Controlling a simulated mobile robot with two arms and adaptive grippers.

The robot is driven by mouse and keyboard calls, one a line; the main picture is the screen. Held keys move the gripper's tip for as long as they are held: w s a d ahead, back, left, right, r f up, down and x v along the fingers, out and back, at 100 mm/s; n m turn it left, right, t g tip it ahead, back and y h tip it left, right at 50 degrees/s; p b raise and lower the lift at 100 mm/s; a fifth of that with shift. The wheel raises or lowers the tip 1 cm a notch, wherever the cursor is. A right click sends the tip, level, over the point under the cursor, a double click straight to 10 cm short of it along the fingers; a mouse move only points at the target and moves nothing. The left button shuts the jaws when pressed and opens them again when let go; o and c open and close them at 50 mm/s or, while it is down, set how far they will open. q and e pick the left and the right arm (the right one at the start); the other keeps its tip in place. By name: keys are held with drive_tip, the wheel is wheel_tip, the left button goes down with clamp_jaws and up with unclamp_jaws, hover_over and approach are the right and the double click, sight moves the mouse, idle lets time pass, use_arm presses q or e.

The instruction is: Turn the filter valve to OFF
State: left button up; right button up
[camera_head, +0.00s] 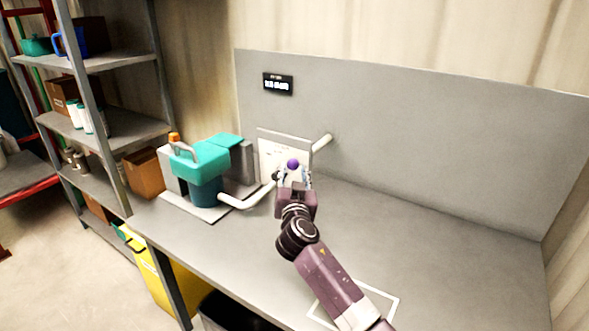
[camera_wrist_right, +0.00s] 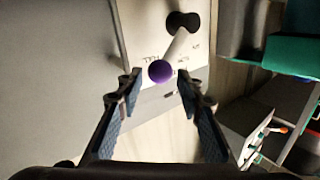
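The filter valve is a light lever (camera_wrist_right: 176,48) with a purple ball knob (camera_wrist_right: 161,71), on a dark pivot (camera_wrist_right: 183,22) against a pale lettered panel (camera_wrist_right: 145,35) in the right wrist view. The lettering is too small to read. In the head view the purple knob (camera_head: 293,164) shows at my right gripper (camera_head: 294,174), in front of the white panel (camera_head: 270,145). My right gripper (camera_wrist_right: 159,86) is open, its two fingers on either side of the knob's line. I cannot tell whether they touch it. My left gripper is not in view.
A teal-topped filter unit (camera_head: 200,160) stands left of the panel, with a white pipe (camera_head: 245,200) running toward it. A small black display (camera_head: 278,84) hangs on the grey backboard. Shelves (camera_head: 105,62) stand at the left. The bench (camera_head: 440,240) right of my arm is clear.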

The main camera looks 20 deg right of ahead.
sight(293, 168)
drive_tip(key=shift+b+x, duration=0.3)
drive_tip(key=shift+x, duration=1.2)
clamp_jaws()
